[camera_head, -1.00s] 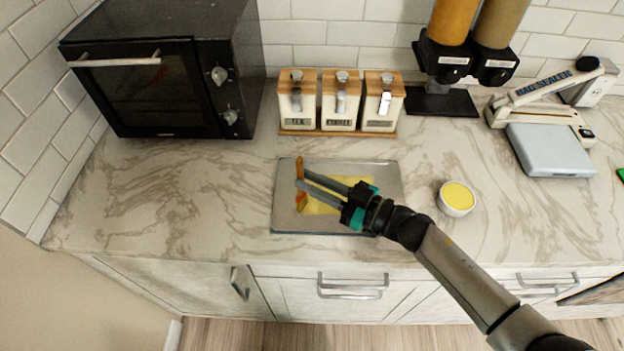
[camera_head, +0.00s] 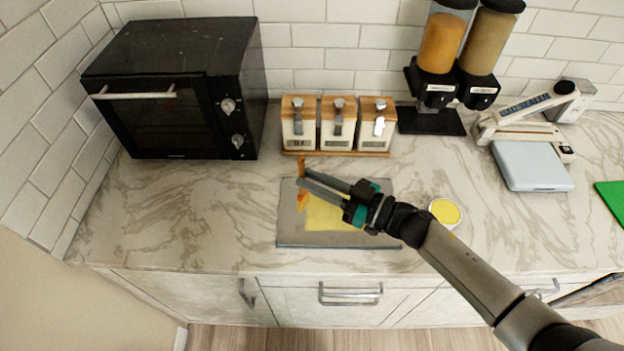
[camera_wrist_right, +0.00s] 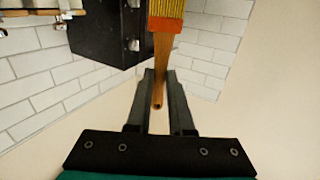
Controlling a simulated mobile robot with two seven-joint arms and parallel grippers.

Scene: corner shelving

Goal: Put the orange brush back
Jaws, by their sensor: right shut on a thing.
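The orange brush (camera_head: 301,168) is held upright or tilted between the fingertips of my right gripper (camera_head: 303,182), over the left part of a grey board (camera_head: 290,238). In the right wrist view, the brush (camera_wrist_right: 164,48) has an orange-brown handle between the two fingers and yellow bristles at the top edge. The right gripper (camera_wrist_right: 160,82) is closed around the handle. A yellow patch (camera_head: 327,217) lies on the board below the gripper. How far the brush is above the board is hard to tell. My left gripper is out of view.
A white bowl with yellow contents (camera_head: 445,212) stands right of the board, close to my right arm. Three canisters (camera_head: 338,128) stand behind it, a black oven (camera_head: 165,110) at left. Dispensers (camera_head: 436,85), a bag sealer (camera_head: 530,120) and a green mat (camera_head: 612,200) are to the right.

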